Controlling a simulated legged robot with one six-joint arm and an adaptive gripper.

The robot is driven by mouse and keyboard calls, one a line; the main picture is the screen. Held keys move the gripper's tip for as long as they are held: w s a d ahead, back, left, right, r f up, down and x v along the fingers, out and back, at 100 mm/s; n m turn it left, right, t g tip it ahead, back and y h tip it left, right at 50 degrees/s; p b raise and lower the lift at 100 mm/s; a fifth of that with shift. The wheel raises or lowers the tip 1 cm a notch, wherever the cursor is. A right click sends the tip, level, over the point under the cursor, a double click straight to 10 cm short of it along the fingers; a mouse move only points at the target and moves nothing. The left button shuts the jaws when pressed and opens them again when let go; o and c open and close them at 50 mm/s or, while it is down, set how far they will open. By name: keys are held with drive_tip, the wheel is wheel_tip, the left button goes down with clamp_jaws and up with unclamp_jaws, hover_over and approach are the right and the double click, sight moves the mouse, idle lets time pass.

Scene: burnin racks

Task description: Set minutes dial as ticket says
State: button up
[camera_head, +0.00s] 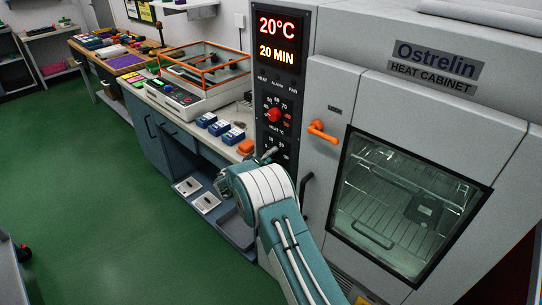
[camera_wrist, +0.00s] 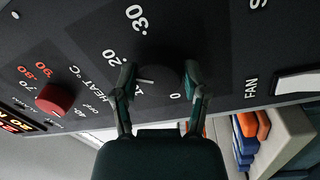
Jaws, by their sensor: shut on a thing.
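The minutes dial (camera_wrist: 162,80) is a dark round knob on the black control panel, seen sideways in the wrist view. Its scale reads 0, 20 and 30, with another number partly covered by a finger. A pale mark shows by the knob's left side; where it points is unclear. My gripper (camera_wrist: 160,84) has one finger on each side of the knob and is shut on it. In the head view my gripper (camera_head: 268,156) is at the lower panel and largely covers the dial. The display (camera_head: 277,40) reads 20°C and 20 MIN. I cannot make out a ticket.
The red heat dial (camera_head: 274,115) is above the minutes dial, and in the wrist view it is at left (camera_wrist: 54,98). A white FAN switch (camera_wrist: 298,84) is nearby. The cabinet's orange door handle (camera_head: 322,131) sticks out at right. Blue boxes (camera_head: 219,127) stand on the bench.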

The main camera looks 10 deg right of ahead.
drive_tip(key=shift+s+d+f, duration=0.1)
drive_tip(key=shift+f, duration=0.3)
drive_tip(key=o, duration=1.2)
drive_tip(key=shift+c, duration=0.2)
drive_tip(key=shift+r, duration=0.1)
drive_tip(key=shift+r, duration=0.1)
drive_tip(key=shift+a, duration=0.25)
drive_tip(key=v, duration=1.1)
drive_tip(key=shift+s+a, duration=0.15)
drive_tip(key=shift+a, duration=0.1)
drive_tip(key=shift+d, duration=0.1)
